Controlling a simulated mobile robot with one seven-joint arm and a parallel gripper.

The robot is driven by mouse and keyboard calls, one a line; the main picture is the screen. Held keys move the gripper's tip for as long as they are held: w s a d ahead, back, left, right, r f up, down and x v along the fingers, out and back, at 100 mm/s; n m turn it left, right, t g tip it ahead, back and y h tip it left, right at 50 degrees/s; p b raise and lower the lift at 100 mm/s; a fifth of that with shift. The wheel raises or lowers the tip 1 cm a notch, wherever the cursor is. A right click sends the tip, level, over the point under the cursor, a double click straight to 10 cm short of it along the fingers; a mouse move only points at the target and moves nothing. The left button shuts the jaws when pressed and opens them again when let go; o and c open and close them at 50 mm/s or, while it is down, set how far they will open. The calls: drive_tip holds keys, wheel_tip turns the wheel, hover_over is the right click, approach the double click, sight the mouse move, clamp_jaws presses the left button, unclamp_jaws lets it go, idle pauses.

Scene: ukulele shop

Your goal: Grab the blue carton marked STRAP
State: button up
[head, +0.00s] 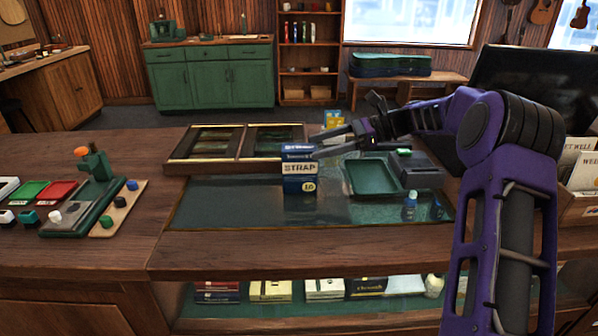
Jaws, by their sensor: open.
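The blue carton (299,186) with a white band marked STRAP stands upright on the dark glass panel of the counter, near the middle of the head view. My gripper (314,147) reaches in from the right at the carton's top right. Its two fingers are spread apart and point left. The lower finger ends close by the carton's upper right edge; I cannot tell whether it touches. Nothing shows held between the fingers.
A yellow and blue box (333,119) stands behind my fingers. A green tray (371,178) and small bottles (409,206) lie to the right. A wooden-framed case (185,158) sits behind left. The glass left of the carton (225,200) is clear.

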sight(288, 152)
drive_tip(key=x, duration=0.5)
drive_tip(key=b+x, duration=0.1)
drive_tip(key=x, duration=0.2)
drive_tip(key=shift+w+a, duration=0.35)
drive_tip(key=shift+d, duration=0.1)
clamp_jaws()
